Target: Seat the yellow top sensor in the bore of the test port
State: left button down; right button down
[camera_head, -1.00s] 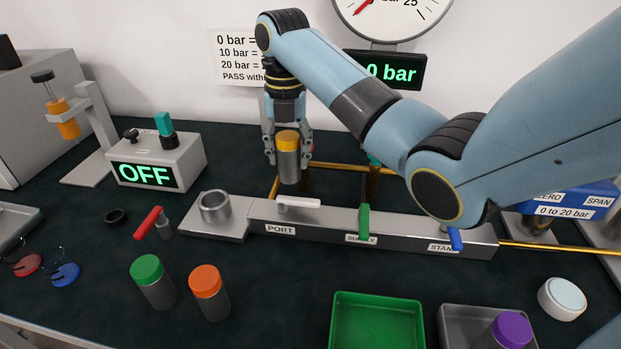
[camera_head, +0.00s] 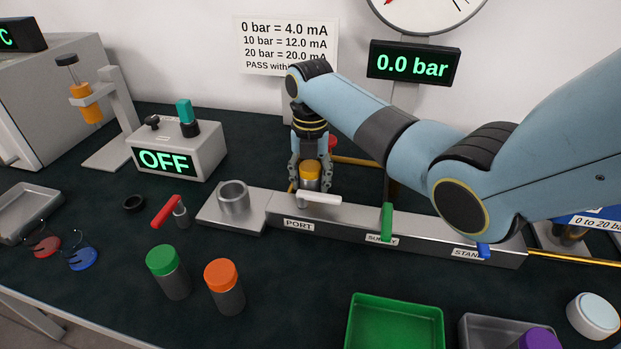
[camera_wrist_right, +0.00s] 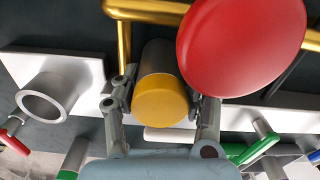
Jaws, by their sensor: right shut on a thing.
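The yellow top sensor (camera_head: 311,173) has a grey body and a yellow cap. My right gripper (camera_head: 310,182) is shut on it, and it also shows between the fingers in the right wrist view (camera_wrist_right: 160,100). It is upright in the head view, behind the metal bar near the white handle. The test port (camera_head: 233,198) is a grey open cup on a plate at the left end of the bar, left of the gripper. Its empty bore shows in the right wrist view (camera_wrist_right: 42,104). My left gripper is not in view.
A white handle (camera_head: 318,198) and a green handle (camera_head: 386,222) stand on the bar. A red round thing (camera_wrist_right: 240,45) is close to the sensor in the right wrist view. Green-top (camera_head: 163,262) and orange-top (camera_head: 222,276) sensors stand in front. A red-handled tool (camera_head: 168,211) lies left of the port.

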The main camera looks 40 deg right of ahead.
jog(key=c, duration=1)
grip_release()
jog(key=shift+c, duration=0.2)
jog(key=o, duration=0.3)
jog(key=shift+o, duration=0.2)
